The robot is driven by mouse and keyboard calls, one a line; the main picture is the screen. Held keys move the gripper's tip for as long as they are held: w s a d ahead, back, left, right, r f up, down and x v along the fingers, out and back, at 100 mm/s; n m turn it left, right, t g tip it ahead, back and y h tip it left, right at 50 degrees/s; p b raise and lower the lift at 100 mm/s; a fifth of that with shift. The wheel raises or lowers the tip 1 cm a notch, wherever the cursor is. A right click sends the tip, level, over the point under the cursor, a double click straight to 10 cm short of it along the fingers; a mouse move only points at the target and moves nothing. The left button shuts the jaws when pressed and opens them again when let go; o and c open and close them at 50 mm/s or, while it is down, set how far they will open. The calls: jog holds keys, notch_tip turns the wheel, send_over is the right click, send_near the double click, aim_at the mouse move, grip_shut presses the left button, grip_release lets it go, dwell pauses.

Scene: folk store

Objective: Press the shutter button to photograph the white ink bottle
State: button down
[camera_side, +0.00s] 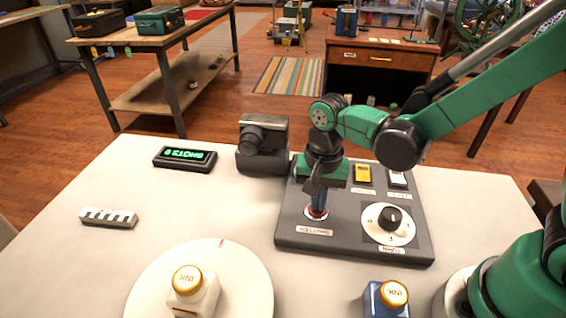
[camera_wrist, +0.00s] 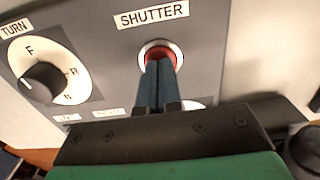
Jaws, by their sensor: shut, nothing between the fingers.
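The red shutter button (camera_side: 317,214) sits in a pale ring on the dark control panel (camera_side: 352,247). My gripper (camera_side: 318,203) points down at it with blue fingers shut and empty. In the wrist view the fingertips (camera_wrist: 158,66) overlap the red button (camera_wrist: 160,50), below the SHUTTER label (camera_wrist: 152,14); I cannot tell whether it is pushed in. The white ink bottle (camera_side: 194,297) with a gold cap stands upright on the round white turntable (camera_side: 248,272). The dark camera (camera_side: 262,146) stands behind the panel's left edge. A display (camera_side: 185,158) with green text appears to read 0 SHOTS.
The panel also carries a TURN dial (camera_side: 389,220), a yellow switch (camera_side: 363,174) and a white switch (camera_side: 397,179). A blue ink bottle (camera_side: 385,300) stands in front of the panel. A small white-and-dark strip (camera_side: 108,217) lies at left. The white table between is clear.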

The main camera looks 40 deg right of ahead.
jog(key=shift+f, duration=0.85)
jog(key=shift+r, duration=4.35)
jog(key=s+d+r+n+t, duration=0.3)
jog(key=d+n+t, duration=0.3)
jog(key=n, duration=0.3)
jog(key=shift+d+r+t, duration=0.35)
jog(key=shift+t, duration=0.25)
